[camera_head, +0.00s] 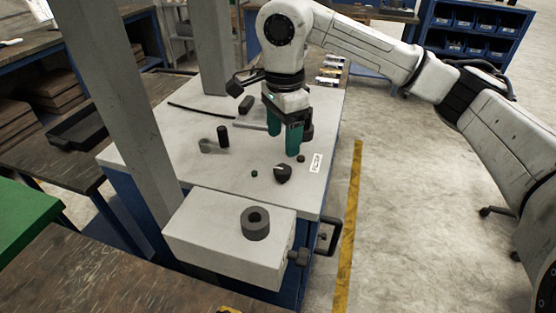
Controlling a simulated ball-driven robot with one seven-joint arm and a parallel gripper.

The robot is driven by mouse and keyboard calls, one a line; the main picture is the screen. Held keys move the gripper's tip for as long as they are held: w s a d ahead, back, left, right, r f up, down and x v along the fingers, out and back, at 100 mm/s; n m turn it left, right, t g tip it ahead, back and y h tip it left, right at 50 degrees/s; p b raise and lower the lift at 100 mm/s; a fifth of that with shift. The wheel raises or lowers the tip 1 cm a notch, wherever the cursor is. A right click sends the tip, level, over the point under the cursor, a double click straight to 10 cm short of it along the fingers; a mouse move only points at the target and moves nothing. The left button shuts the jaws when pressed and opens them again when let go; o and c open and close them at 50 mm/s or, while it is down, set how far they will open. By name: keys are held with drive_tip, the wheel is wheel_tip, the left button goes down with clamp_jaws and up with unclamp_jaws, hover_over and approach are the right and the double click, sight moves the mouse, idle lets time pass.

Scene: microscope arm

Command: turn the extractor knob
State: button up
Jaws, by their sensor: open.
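A black knob with a pale pointer mark (283,174) sits on the light grey table top near its front right, beside a small white label (316,163). It looks like the extractor knob, but I cannot read the label. My gripper (284,143) points down over the table, behind this knob, with its teal fingers apart. Its fingertips look clear of the knob, and I see nothing between them. A dark piece (307,131) shows just right of the fingers; I cannot tell what it is.
A grey box with a black ring (256,224) sits in front. A grey post (124,110) rises at left.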

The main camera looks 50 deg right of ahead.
sight(283, 168)
wheel_tip(283, 168, down, 8)
drive_tip(key=shift+f+p, duration=0.25)
drive_tip(key=shift+p, duration=0.2)
drive_tip(key=shift+c, duration=0.2)
drive_tip(key=c, duration=1)
drive_tip(key=shift+c, duration=0.2)
